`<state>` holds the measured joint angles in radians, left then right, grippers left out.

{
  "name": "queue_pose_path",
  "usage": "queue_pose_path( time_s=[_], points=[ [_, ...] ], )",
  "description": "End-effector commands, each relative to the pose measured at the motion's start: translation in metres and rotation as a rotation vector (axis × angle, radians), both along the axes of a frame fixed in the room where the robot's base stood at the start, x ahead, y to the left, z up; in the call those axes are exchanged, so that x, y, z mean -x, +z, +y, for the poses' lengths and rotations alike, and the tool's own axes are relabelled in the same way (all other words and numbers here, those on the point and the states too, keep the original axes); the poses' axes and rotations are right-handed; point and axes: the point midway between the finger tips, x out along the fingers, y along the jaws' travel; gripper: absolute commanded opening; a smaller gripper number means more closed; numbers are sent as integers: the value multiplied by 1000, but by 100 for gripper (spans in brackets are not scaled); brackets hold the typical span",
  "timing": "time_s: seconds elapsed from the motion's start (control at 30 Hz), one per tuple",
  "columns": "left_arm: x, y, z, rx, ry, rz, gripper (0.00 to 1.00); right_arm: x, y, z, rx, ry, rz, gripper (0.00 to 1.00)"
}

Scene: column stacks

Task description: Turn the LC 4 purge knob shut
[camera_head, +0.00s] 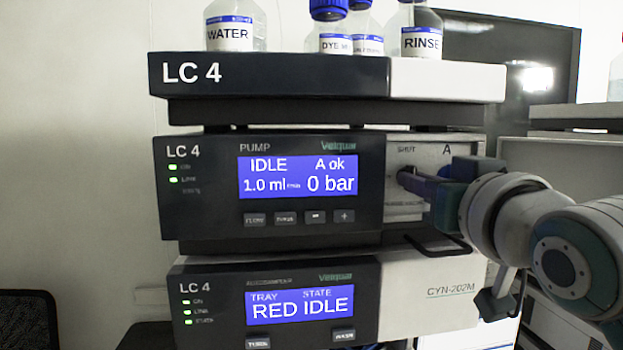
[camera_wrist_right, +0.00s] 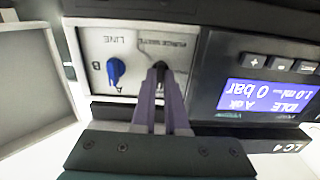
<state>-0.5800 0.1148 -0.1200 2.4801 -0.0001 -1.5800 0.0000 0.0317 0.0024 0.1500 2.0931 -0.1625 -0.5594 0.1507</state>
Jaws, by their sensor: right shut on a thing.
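The LC 4 pump (camera_head: 270,225) shows "IDLE", "A ok" and "0 bar" on its blue screen. On its pale right-hand panel (camera_head: 403,214), marked "SHUT" and "A", my right gripper (camera_head: 408,180) reaches in from the right and is shut on the dark purge knob. In the right wrist view, the purple fingers (camera_wrist_right: 160,75) close together around the small dark purge knob (camera_wrist_right: 160,65). The fingers hide most of the knob, so its angle cannot be told. My left gripper is not in view.
A blue knob (camera_wrist_right: 115,73) marked "B" sits close beside the fingers. Bottles, including WATER (camera_head: 229,32) and RINSE (camera_head: 421,38), stand on the tray (camera_head: 445,80) above. The autosampler (camera_head: 430,295) is below, and another stack (camera_head: 560,150) stands at right.

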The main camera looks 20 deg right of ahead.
Motion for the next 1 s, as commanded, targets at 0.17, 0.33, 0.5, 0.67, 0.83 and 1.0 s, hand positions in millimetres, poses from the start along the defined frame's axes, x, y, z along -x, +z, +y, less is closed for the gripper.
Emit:
queue_pose_path(
  time_s=[0.17,0.33,0.5,0.67,0.83,1.0],
  points=[
    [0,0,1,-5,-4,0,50,0,-1,0,-2,-1,1,18],
    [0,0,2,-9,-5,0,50,0,0,0,-1,0,1,37],
    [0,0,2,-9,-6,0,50,0,0,0,0,0,0,41],
    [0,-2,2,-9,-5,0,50,2,-1,0,0,0,1,41],
    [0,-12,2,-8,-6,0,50,17,-4,4,0,0,1,41],
    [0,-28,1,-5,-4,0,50,48,-5,12,-2,1,-1,41]
  ],
)
